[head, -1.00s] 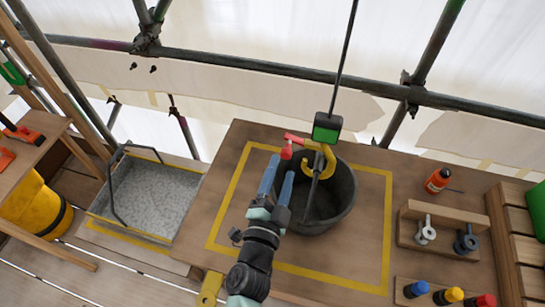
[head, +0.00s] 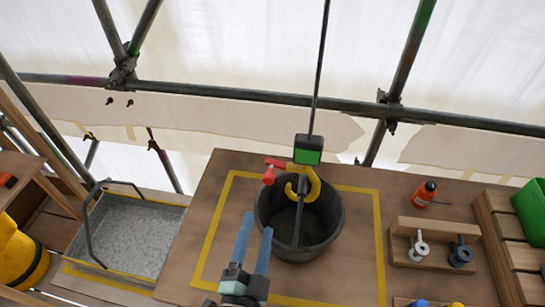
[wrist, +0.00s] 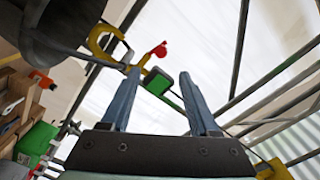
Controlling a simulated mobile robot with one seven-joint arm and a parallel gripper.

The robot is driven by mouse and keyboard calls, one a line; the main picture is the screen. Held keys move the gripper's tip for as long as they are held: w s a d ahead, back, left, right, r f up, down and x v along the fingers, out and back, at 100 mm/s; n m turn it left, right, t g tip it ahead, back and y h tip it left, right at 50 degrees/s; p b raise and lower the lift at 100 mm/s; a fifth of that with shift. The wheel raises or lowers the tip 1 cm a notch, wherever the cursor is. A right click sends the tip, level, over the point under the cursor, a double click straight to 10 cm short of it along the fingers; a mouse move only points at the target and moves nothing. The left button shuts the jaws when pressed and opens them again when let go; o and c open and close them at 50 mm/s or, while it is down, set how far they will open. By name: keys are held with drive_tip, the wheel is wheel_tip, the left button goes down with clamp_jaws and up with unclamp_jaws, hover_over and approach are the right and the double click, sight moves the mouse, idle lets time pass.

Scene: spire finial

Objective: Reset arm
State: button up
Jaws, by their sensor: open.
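My gripper (head: 255,243) is open and empty, its two blue fingers apart, in front of and left of a black bucket (head: 325,235) in the head view. The fingers also show in the wrist view (wrist: 160,95). A yellow hook (head: 311,188) with a red lever (head: 270,176) hangs from a green and black block (head: 308,150) on a cable. The hook is at the bucket's rear rim, by the bucket's handle. I cannot tell whether the handle sits in the hook. In the wrist view the hook (wrist: 100,42) and block (wrist: 157,82) lie beyond the fingers.
The bucket stands inside a yellow-taped square on a wooden table (head: 225,170). A grey tray (head: 125,235) is at left. An orange bottle (head: 425,192) and a wooden rack (head: 400,245) with metal fittings are at right. Scaffold pipes (head: 250,96) cross behind.

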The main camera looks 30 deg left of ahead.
drive_tip(key=w+d+r+n+t+y, duration=0.1)
drive_tip(key=w+r+n, duration=0.15)
drive_tip(key=r, duration=0.65)
drive_tip(key=w+d+r+n+t, duration=0.2)
drive_tip(key=w+r, duration=0.2)
drive_tip(key=r, duration=0.5)
drive_tip(key=w+d+r+n+t+y, duration=0.1)
drive_tip(key=w+r+n, duration=0.15)
drive_tip(key=r, duration=0.65)
drive_tip(key=s+d+r+t+h, duration=0.2)
drive_tip(key=d+r, duration=0.2)
drive_tip(key=r, duration=0.4)
drive_tip(key=s+d+r+t+h+b, duration=0.1)
drive_tip(key=s+d+r+t+h, duration=0.1)
drive_tip(key=r, duration=0.7)
drive_tip(key=s+d+r+t+h, duration=0.2)
drive_tip(key=d+r, duration=0.4)
drive_tip(key=r, duration=0.3)
drive_tip(key=shift+s+n+h, duration=0.4)
drive_tip(key=shift+s+h, duration=0.1)
drive_tip(key=shift+s, duration=0.4)
drive_tip(key=shift+a+f, duration=0.1)
